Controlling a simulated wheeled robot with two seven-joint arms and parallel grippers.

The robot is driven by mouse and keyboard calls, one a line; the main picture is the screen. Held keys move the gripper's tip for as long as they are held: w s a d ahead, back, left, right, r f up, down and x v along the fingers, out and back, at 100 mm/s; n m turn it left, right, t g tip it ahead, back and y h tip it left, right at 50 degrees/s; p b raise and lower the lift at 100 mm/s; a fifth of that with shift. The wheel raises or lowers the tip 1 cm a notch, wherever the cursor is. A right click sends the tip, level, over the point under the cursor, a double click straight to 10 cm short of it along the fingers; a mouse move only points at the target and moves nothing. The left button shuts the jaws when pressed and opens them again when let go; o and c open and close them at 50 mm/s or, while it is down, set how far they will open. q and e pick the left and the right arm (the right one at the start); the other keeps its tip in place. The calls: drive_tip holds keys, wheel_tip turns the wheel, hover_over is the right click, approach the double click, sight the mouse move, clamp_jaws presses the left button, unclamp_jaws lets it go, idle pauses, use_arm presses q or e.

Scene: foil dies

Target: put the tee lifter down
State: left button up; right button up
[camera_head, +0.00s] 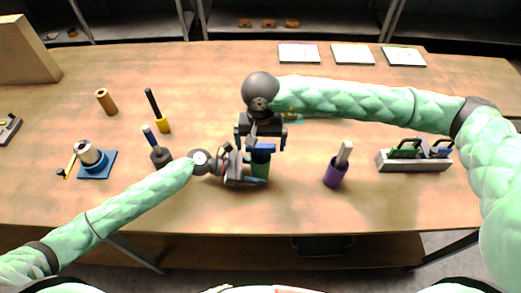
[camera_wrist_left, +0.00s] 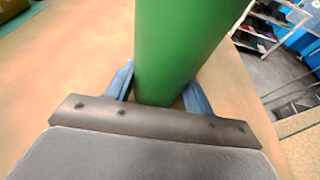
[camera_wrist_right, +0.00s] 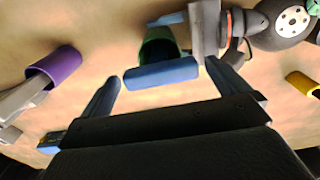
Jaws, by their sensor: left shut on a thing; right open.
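My left gripper (camera_head: 257,165) is shut around an upright green cylinder (camera_head: 261,168), one blue finger on each side. The cylinder fills the upper middle of the left wrist view (camera_wrist_left: 185,45). In the right wrist view its dark top (camera_wrist_right: 158,42) shows between the left gripper's fingers. I cannot tell for certain that it is the tee lifter, or whether its bottom touches the table. My right gripper (camera_wrist_right: 162,75) is open, just above and behind it, with nothing between its fingers. The head view partly hides the contact.
A purple cylinder (camera_head: 334,176) with a grey piece and a grey rack (camera_head: 415,163) stand right. A yellow cylinder (camera_head: 163,126), a dark base (camera_head: 161,157) and a blue plate (camera_head: 96,168) are left. White cards (camera_head: 352,54) lie at the back. The front middle right is bare.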

wheel_tip(320, 180, up, 8)
drive_tip(key=shift+f, duration=0.25)
use_arm(q)
drive_tip(key=o, duration=0.9)
drive_tip(key=shift+c, duration=0.2)
drive_tip(key=shift+a, duration=0.1)
